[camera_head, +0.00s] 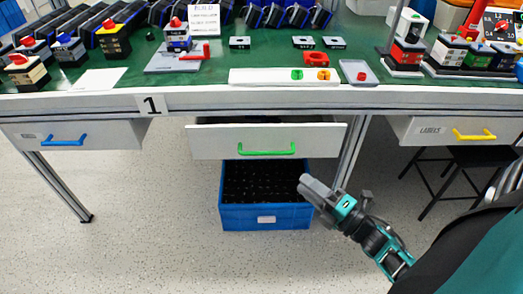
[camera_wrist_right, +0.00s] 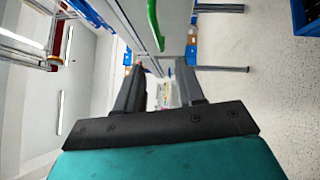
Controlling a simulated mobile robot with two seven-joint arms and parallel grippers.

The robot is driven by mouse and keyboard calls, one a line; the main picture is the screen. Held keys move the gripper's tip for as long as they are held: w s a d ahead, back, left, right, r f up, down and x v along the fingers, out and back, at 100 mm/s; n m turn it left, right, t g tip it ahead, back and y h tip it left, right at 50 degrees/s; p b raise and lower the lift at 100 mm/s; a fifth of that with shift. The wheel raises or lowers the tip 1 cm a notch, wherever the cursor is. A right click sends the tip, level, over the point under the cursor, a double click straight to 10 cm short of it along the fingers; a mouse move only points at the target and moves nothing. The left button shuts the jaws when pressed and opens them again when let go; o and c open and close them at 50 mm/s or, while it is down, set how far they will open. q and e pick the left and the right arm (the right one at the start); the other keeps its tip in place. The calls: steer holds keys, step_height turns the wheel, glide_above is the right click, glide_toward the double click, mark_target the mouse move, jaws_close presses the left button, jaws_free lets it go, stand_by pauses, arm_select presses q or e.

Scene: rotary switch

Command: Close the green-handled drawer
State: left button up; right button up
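The green-handled drawer (camera_head: 215,145) has a white front and sits under the middle of the bench. It stands out from the bench, with its inside showing above the front. Its green handle (camera_head: 266,150) is a horizontal bar; the handle also shows at the top of the right wrist view (camera_wrist_right: 153,24). My right gripper (camera_head: 304,186) is below and to the right of the handle, apart from it. In the right wrist view its two fingers (camera_wrist_right: 160,82) are spread with nothing held between them. My left gripper is in neither view.
A blue crate (camera_head: 265,216) stands on the floor under the drawer. A blue-handled drawer (camera_head: 100,133) is at left, and a yellow-handled drawer (camera_head: 420,137) at right. A metal bench leg (camera_head: 352,153) stands beside the green-handled drawer. The floor in front is clear.

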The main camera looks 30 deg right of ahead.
steer(key=b+x, duration=0.1)
steer(key=x, duration=1.1)
steer(key=shift+w+a+r+b, duration=0.2)
steer(key=shift+w+r+b, duration=0.1)
steer(key=shift+b, duration=0.1)
steer(key=shift+c, duration=0.5)
jaws_close()
